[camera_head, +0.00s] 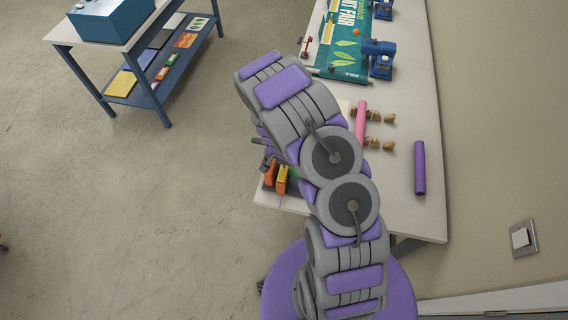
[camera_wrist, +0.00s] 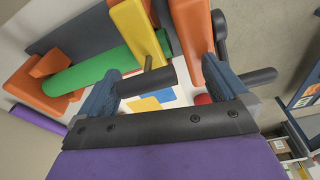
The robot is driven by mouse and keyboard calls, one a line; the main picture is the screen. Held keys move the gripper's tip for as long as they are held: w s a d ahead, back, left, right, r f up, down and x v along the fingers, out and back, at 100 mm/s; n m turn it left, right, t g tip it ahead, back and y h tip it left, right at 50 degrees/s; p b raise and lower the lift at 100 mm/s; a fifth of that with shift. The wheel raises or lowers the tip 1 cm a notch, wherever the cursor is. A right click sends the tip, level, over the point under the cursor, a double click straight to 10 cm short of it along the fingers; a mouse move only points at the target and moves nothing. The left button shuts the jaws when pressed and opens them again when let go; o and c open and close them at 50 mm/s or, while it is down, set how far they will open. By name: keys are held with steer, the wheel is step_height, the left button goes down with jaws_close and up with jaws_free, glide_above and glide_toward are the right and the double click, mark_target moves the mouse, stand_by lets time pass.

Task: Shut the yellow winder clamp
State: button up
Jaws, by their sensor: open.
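The yellow winder clamp (camera_wrist: 138,32) shows at the top middle of the wrist view. A short metal rod runs from it to a dark round grip (camera_wrist: 147,81). My gripper (camera_wrist: 160,68) is open, with one blue finger on each side of that grip. I cannot tell whether either finger touches it. How far the clamp is swung open is unclear. A green roll (camera_wrist: 95,66) lies beside the clamp, to the left. In the head view my arm hides my gripper and most of the winder, whose orange parts (camera_head: 281,180) show at the bench's near left corner.
An orange part (camera_wrist: 191,28) stands right of the yellow clamp, close to my right finger. An orange bracket (camera_wrist: 38,92) is at the left. On the bench (camera_head: 433,190) lie a purple roll (camera_head: 420,168) and a pink roll (camera_head: 361,122). A blue-framed cart (camera_head: 160,85) stands apart on open floor.

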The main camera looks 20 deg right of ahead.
step_height(320, 180, up, 4)
steer(key=shift+f+p, duration=0.15)
steer(key=shift+p, duration=0.15)
steer(key=shift+s+a+r, duration=0.1)
steer(key=shift+a+r, duration=0.15)
steer(key=shift+r, duration=0.45)
steer(key=shift+s+a+r+p, duration=0.1)
steer(key=shift+s+r+p, duration=0.2)
steer(key=shift+r, duration=0.2)
steer(key=shift+s+a+r+p, duration=0.1)
steer(key=shift+s+r+p, duration=0.15)
steer(key=shift+r, duration=0.2)
steer(key=shift+s+a+r+p, duration=0.1)
steer(key=shift+r+p, duration=0.1)
steer(key=shift+r, duration=0.45)
steer(key=shift+s+a+r+p, duration=0.1)
steer(key=shift+r+p, duration=0.1)
steer(key=shift+r, duration=0.45)
step_height(320, 180, up, 7)
steer(key=s+a+p, duration=0.1)
steer(key=s+p, duration=0.1)
steer(key=shift+a+f, duration=0.2)
steer(key=shift+a, duration=0.15)
steer(key=shift+r, duration=0.1)
step_height(320, 180, up, 17)
steer(key=b, duration=0.2)
glide_above(281, 163)
steer(key=s+a, duration=0.4)
steer(key=shift+s, duration=0.2)
